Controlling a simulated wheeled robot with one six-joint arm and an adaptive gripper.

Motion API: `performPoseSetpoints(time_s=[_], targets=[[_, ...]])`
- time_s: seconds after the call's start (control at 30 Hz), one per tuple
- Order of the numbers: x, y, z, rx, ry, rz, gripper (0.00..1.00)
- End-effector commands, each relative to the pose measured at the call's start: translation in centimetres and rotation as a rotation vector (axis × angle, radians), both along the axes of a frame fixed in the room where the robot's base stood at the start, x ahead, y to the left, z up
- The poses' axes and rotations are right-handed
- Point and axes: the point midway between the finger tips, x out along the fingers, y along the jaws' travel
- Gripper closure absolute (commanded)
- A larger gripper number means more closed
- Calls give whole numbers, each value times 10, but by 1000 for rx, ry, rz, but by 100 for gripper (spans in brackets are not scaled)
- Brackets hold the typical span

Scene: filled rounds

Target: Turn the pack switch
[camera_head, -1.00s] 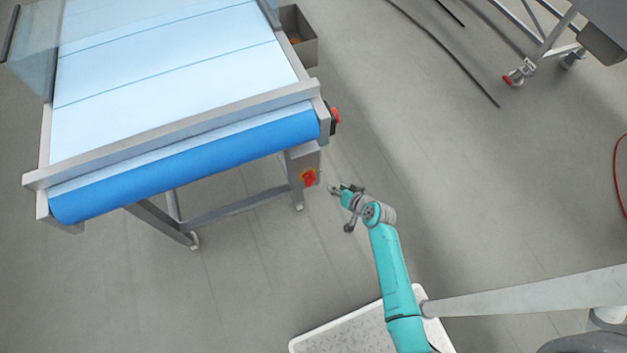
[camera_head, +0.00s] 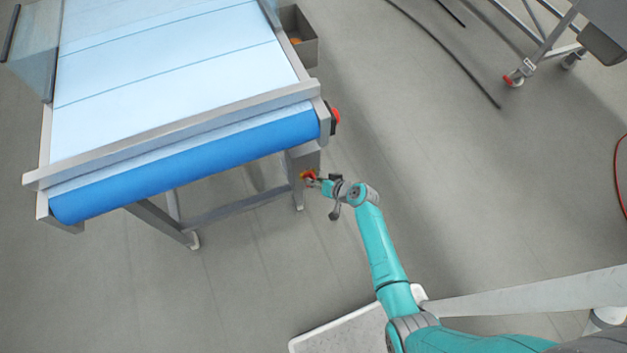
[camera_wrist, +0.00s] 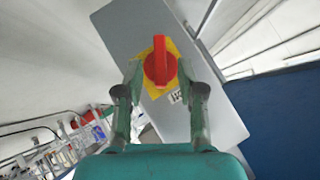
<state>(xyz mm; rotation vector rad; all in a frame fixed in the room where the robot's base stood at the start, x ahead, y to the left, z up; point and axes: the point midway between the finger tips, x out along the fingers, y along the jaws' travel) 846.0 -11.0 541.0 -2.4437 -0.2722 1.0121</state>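The pack switch (camera_wrist: 160,66) is a red rotary knob on a yellow plate, fixed to a grey box (camera_wrist: 125,30). In the wrist view its handle stands about upright in the picture. In the head view the switch (camera_head: 307,174) is small and partly covered, below the right end of the conveyor. My gripper (camera_wrist: 158,84) is open, with one finger on each side of the knob. I cannot tell whether the fingers touch it. In the head view my gripper (camera_head: 318,181) is right at the switch.
The conveyor (camera_head: 185,165) with a blue end roller fills the upper left. A red button (camera_head: 336,115) sits on its right side above the switch. A grey bin (camera_head: 304,45) stands behind. Open floor (camera_head: 460,190) lies to the right.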

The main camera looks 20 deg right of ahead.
Motion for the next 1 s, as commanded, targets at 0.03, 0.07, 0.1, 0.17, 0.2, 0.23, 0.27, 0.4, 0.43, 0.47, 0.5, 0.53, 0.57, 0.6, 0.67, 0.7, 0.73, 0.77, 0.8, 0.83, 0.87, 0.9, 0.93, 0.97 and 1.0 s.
performPoseSetpoints(time_s=[0.03,0.07,0.1,0.17,0.2,0.23,0.27,0.4,0.43,0.47,0.5,0.53,0.57,0.6,0.67,0.7,0.73,0.77,0.8,0.83,0.87,0.9,0.93,0.97,1.0], targets=[[4,2,-3,1,1,1,61],[5,3,-4,1,1,1,61],[7,4,-6,1,1,1,61],[9,5,-8,1,0,0,61],[10,5,-8,1,0,0,61],[11,6,-9,1,0,0,61],[11,6,-9,1,0,0,61],[11,6,-10,1,0,-1,61],[11,6,-10,1,0,-1,61],[11,6,-9,1,0,-1,61],[11,6,-9,1,0,-1,61],[11,6,-9,1,0,-1,66],[11,6,-9,1,0,-1,74],[11,6,-9,1,0,-1,84],[11,6,-9,1,0,-1,99],[11,6,-9,1,0,-1,100],[11,6,-9,1,0,-1,100],[11,6,-9,1,0,-1,100],[11,6,-9,1,0,-1,100],[11,6,-9,1,0,-1,100],[11,6,-9,1,1,-1,100],[11,5,-9,4,0,-1,100],[11,5,-10,6,1,-1,100],[11,5,-10,10,1,-1,100],[11,5,-10,17,1,-1,100]])
